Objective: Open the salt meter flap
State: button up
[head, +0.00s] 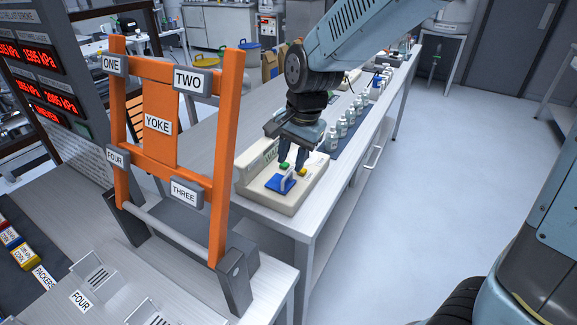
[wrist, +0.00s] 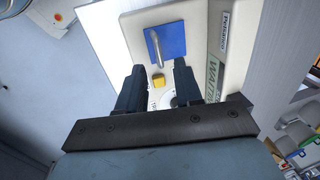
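A cream box (head: 262,197) stands on the near end of the long bench. A square blue plate (head: 275,184) with a pale bar handle (head: 286,181) lies on its top; no label naming it the salt meter flap is readable. In the wrist view the blue plate (wrist: 172,39) and handle (wrist: 156,47) lie beyond my fingertips. A small yellow block (wrist: 158,80) shows between the fingers. My gripper (wrist: 158,72) is open, with nothing held. In the head view my gripper (head: 294,165) is over the box, behind the handle; contact cannot be told.
An orange frame (head: 225,140) marked YOKE stands upright at left, close to the box. Several white bottles (head: 343,127) line a dark mat behind the box. Open floor (head: 440,180) lies right of the bench.

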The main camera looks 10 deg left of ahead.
aim_at(289, 174)
jog(key=shift+w+a+f, duration=0.1)
jog(key=shift+a+f, duration=0.05)
jog(key=shift+f, duration=0.65)
jog(key=shift+a+f, duration=0.1)
jog(key=shift+f, duration=0.7)
jog(key=shift+c, duration=0.3)
grip_shut()
jog(key=shift+a, duration=0.15)
